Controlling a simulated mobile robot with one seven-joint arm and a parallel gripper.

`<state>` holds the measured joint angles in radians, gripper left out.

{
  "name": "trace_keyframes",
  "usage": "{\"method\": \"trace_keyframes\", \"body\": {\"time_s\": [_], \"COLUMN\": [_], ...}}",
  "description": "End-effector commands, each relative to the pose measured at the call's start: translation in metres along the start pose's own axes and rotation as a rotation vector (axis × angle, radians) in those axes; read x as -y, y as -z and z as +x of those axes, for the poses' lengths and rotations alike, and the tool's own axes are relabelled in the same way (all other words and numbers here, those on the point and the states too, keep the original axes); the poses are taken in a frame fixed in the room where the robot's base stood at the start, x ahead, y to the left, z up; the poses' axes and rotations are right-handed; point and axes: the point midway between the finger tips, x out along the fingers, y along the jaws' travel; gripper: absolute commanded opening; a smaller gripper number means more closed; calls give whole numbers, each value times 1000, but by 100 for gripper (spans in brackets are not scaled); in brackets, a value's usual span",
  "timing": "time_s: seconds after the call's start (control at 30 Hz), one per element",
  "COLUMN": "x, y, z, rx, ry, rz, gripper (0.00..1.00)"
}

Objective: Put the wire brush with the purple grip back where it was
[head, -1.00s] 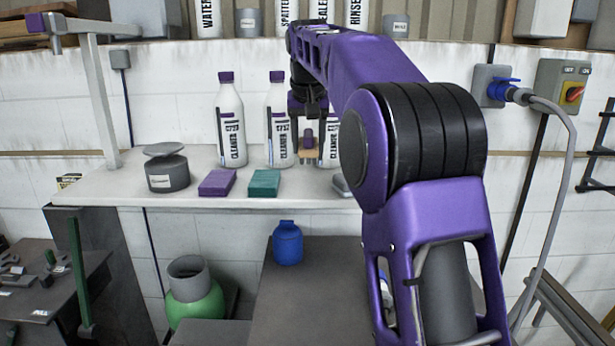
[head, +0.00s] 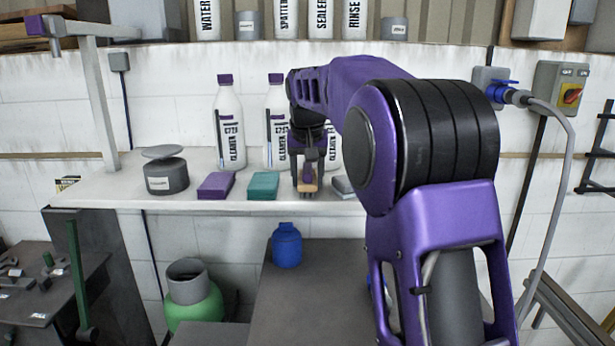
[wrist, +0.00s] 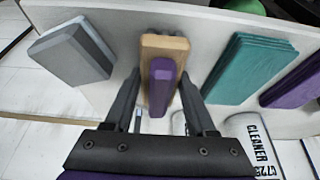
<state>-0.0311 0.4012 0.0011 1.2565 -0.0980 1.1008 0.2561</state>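The wire brush (head: 308,187) has a pale wooden body and a purple grip on top. It is at the shelf, between the teal block and the grey block, near the front edge. In the wrist view the brush (wrist: 165,50) lies between my fingers. My gripper (head: 308,165) points down over it, with one finger on each side. The fingertips (wrist: 160,85) appear to press the sides of the wooden body. The brush's underside seems at shelf level; whether it touches is unclear.
The teal block (head: 263,186) and purple block (head: 216,185) lie left of the brush, and a grey block (head: 343,186) lies close right. White cleaner bottles (head: 229,125) stand behind. A round grey tin (head: 166,175) is further left on the shelf (head: 110,190).

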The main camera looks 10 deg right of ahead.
Motion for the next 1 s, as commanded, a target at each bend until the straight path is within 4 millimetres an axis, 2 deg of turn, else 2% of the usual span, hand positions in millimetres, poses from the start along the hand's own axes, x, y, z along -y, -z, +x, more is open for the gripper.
{"method": "trace_keyframes", "body": {"time_s": [0.03,0.13,0.4,0.53,0.67,1.0], "x": [0,0,0,0,0,0], "y": [0,0,0,1,2,2], "z": [0,0,0,-8,-30,-99], "rx": [1,1,1,0,-3,-2], "ry": [0,0,0,0,1,1], "rz": [0,0,0,0,0,-1], "gripper": [67,84,84,84,84,84]}}
